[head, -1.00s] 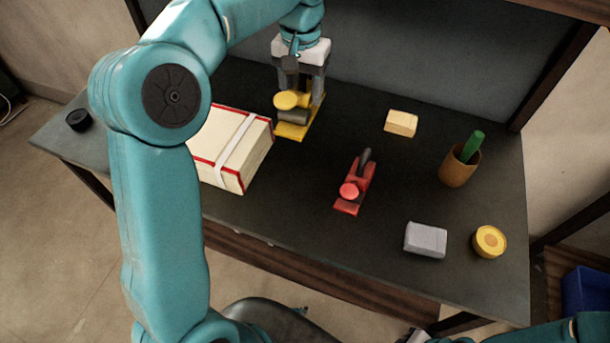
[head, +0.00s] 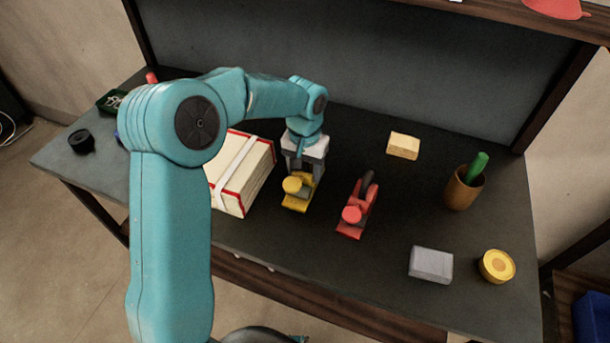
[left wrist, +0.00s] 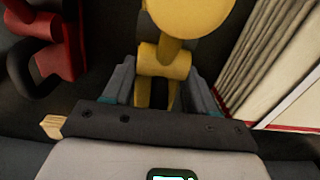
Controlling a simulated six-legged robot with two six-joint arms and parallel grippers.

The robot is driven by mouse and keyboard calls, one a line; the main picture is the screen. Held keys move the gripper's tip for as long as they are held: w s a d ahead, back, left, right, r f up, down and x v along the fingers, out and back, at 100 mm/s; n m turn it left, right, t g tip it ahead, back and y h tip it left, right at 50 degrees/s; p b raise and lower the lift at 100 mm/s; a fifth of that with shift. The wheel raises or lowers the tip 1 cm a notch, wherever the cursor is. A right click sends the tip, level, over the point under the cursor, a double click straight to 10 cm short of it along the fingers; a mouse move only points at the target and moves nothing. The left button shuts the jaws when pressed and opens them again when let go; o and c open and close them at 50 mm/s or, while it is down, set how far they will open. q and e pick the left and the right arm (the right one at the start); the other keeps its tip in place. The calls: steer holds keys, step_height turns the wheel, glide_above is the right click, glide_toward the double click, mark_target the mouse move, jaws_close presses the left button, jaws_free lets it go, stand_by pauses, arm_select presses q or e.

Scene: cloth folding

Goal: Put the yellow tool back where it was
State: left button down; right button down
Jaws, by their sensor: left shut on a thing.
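The yellow tool (head: 297,191), a small plane-like tool with a round knob, is between the book and the red tool in the head view. My left gripper (head: 303,178) is shut on it from above. In the left wrist view the yellow tool (left wrist: 168,62) sits between the two fingers (left wrist: 160,88), its round knob at the top edge. I cannot tell whether its base touches the table. The similar red tool (head: 356,212) stands just to its right, apart from it. My right gripper is not in view.
A thick cream book (head: 243,175) with red edges and a white strap lies close left of the yellow tool. A cream block (head: 403,146), a cup (head: 460,190) with a green item, a grey block (head: 431,264) and a yellow roll (head: 496,266) are to the right.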

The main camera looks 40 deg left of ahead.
mark_target(305, 174)
arm_select(q)
step_height(305, 174, down, 3)
steer(key=shift+w+a+r, duration=0.1)
steer(key=shift+a, duration=0.05)
steer(key=shift+r, duration=0.1)
steer(key=shift+f, duration=0.2)
steer(key=shift+c, duration=1.6)
jaws_free()
steer(key=shift+r, duration=0.1)
